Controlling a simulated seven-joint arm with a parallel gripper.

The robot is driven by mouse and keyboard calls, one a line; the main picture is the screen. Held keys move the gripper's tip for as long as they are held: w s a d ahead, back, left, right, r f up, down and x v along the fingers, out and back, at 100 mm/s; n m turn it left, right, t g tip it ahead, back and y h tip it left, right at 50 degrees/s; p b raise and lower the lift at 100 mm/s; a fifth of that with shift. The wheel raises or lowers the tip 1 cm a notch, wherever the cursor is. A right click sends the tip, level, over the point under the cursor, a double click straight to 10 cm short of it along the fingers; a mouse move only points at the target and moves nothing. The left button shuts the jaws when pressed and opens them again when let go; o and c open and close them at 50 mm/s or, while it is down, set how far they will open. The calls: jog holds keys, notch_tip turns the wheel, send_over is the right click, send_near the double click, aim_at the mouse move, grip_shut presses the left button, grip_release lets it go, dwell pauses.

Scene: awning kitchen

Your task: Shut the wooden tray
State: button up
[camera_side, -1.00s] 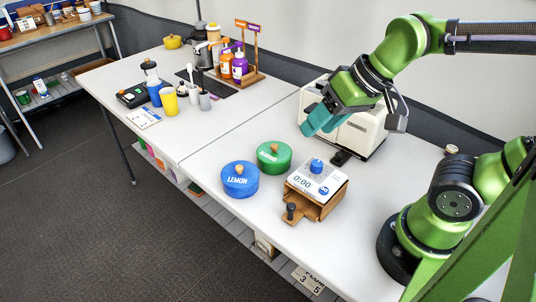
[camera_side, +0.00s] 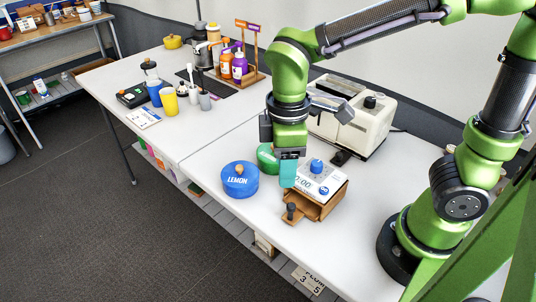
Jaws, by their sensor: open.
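The wooden tray (camera_side: 296,219) is pulled out from the front of a wooden box with a white top (camera_side: 321,177), which has a blue knob and a display. A dark knob (camera_side: 291,209) stands up at the tray's front. The fingers are apart from the tray's knob. The gap between the fingers is hard to see from this side. The gripper holds nothing that I can see.
The blue lemon tin (camera_side: 240,181) stands left of the box. A green tin (camera_side: 267,157) is partly hidden behind my gripper. A cream toaster-like machine (camera_side: 357,122) stands behind. The white table (camera_side: 213,214) is clear at front left, up to its edge.

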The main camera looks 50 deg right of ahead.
send_near(296, 213)
jog(key=a+f, duration=0.2)
jog(key=a, duration=0.2)
jog(key=shift+a+f, duration=0.4)
jog(key=d, duration=0.2)
jog(key=d+f, duration=0.1)
jog(key=d, duration=0.2)
jog(key=shift+f, duration=0.15)
jog(key=shift+c, duration=1.3)
jog(key=shift+o, duration=0.9)
jog(key=a, duration=0.4)
jog(key=shift+a, duration=0.2)
jog(key=shift+o, duration=0.4)
notch_tip(296, 213, up, 17)
jog(key=shift+a+f, duration=0.2)
jog(key=shift+a, duration=0.15)
jog(key=s+d+r+m+t+y, duration=0.1)
jog(key=d+r+m+t, duration=0.1)
jog(key=d+m, duration=0.3)
jog(key=s+d+r+m+t+y, duration=0.1)
jog(key=d+m+t, duration=0.4)
jog(key=m, duration=0.3)
jog(key=shift+s+d+r, duration=0.25)
jog(key=shift+d+r, duration=0.05)
jog(key=shift+r, duration=0.1)
